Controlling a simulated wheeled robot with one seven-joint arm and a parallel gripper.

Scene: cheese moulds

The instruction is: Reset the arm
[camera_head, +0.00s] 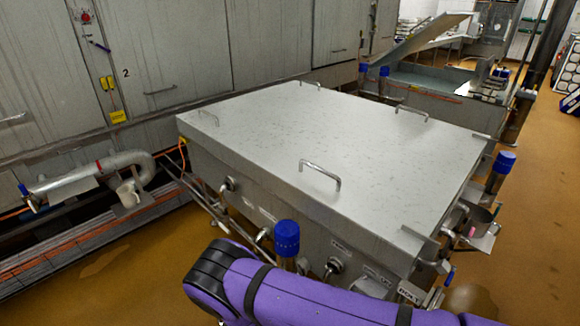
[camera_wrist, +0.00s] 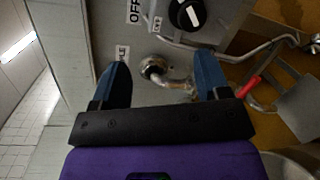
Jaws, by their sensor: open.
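My gripper (camera_wrist: 163,85) shows in the wrist view with its two blue fingers wide apart and nothing between them. It faces the side of a metal vat, where a metal pipe fitting (camera_wrist: 155,68) shows beyond and between the fingers. A black knob with a white pointer (camera_wrist: 187,14) sits above the fitting, next to an "OFF" label (camera_wrist: 134,11). In the head view my purple arm crosses the bottom of the picture in front of the vat (camera_head: 330,140). The gripper itself is out of that view.
The vat has a flat closed lid with several handles, one near the front (camera_head: 320,172). Blue-capped posts stand at its front (camera_head: 286,238) and right (camera_head: 503,163). A red-handled lever (camera_wrist: 247,87) is right of the fingers. Brown floor (camera_head: 540,220) is open at right.

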